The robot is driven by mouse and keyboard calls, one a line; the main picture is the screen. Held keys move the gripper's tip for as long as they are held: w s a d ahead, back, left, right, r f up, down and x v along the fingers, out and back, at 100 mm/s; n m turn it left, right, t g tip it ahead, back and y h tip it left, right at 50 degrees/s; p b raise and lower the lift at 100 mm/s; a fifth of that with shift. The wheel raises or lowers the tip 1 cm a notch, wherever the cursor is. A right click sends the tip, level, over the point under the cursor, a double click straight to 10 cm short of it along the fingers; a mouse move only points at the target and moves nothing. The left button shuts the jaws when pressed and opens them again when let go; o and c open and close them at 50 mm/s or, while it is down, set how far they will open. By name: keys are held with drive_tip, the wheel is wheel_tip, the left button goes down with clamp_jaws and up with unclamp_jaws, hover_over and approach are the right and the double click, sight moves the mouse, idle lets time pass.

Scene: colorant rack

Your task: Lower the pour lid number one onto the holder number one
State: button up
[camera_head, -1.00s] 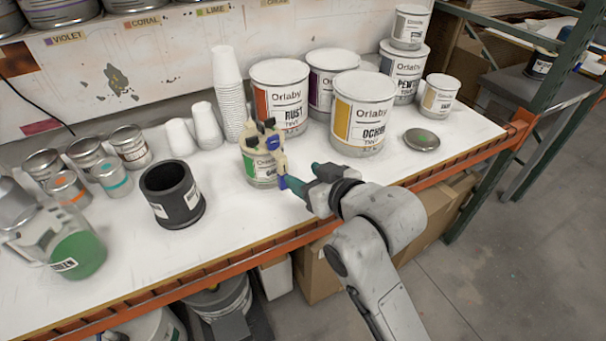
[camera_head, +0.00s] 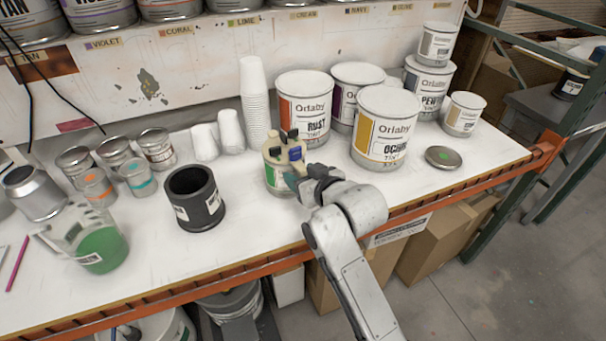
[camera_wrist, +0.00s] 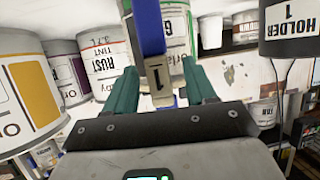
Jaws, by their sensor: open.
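The pour lid number one (camera_head: 274,156) is cream-coloured with dark parts and a blue handle. It sits on a small can with a green label (camera_head: 270,178). In the wrist view its blue handle (camera_wrist: 150,28) with a grey tag marked 1 hangs between my teal fingers. My gripper (camera_head: 297,179) is open, one finger on each side of the handle in the wrist view (camera_wrist: 160,82), with gaps beside it. The holder number one (camera_head: 207,211) is a black open-topped cylinder left of the can. It shows label "HOLDER 1" in the wrist view (camera_wrist: 285,28).
The rust can (camera_head: 302,85) and ochre can (camera_head: 384,112) stand behind and right of the lid. Stacked white cups (camera_head: 255,95) stand behind it. A jug with green contents (camera_head: 98,245) is left of the holder. White table (camera_head: 240,235) is clear between holder and can.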

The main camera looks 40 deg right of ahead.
clamp_jaws()
drive_tip(key=c, duration=0.6)
unclamp_jaws()
clamp_jaws()
drive_tip(key=shift+r+p, duration=0.55)
drive_tip(key=shift+p, duration=0.1)
drive_tip(key=shift+r, duration=0.1)
